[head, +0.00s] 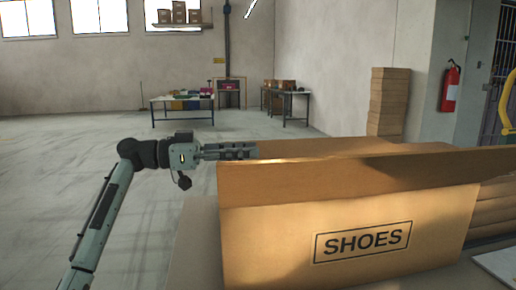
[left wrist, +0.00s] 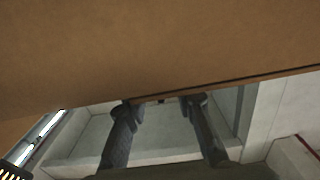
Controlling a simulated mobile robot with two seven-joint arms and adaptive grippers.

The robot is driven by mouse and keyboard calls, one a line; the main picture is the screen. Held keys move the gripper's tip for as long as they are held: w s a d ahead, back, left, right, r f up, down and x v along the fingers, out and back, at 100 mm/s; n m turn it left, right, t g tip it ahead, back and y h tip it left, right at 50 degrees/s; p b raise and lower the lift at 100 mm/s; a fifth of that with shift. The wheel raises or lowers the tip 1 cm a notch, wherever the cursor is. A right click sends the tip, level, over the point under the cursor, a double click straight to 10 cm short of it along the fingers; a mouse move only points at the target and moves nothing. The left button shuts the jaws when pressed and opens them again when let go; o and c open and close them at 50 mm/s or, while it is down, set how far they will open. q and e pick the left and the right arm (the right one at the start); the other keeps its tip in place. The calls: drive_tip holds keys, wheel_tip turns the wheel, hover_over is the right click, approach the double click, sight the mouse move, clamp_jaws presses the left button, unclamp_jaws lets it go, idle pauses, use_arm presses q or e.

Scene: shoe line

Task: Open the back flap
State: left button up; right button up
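The brown cardboard box marked SHOES (head: 345,242) stands in front of me at the right of the head view. A long front panel edge rises across it. Behind that edge, a strip of brown cardboard (head: 325,148) shows at the back; I cannot tell how far this flap is raised. My left gripper (head: 257,151) is at the box's back left corner, level with that strip. In the left wrist view, brown cardboard (left wrist: 150,50) fills the upper part. The two fingers stand apart, their tips at its lower edge; contact is unclear. My right gripper is not in view.
The box stands on a pale surface (head: 195,245). Flat brown cardboard (head: 493,205) is stacked at the right. A tall cardboard stack (head: 389,102), work tables (head: 182,104) and a fire extinguisher (head: 450,86) are farther back. The floor at left is clear.

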use_arm(q)
drive_tip(key=shift+w+d, duration=0.2)
drive_tip(key=shift+d, duration=0.55)
drive_tip(key=shift+w+d, duration=0.15)
drive_tip(key=shift+d, duration=0.55)
clamp_jaws()
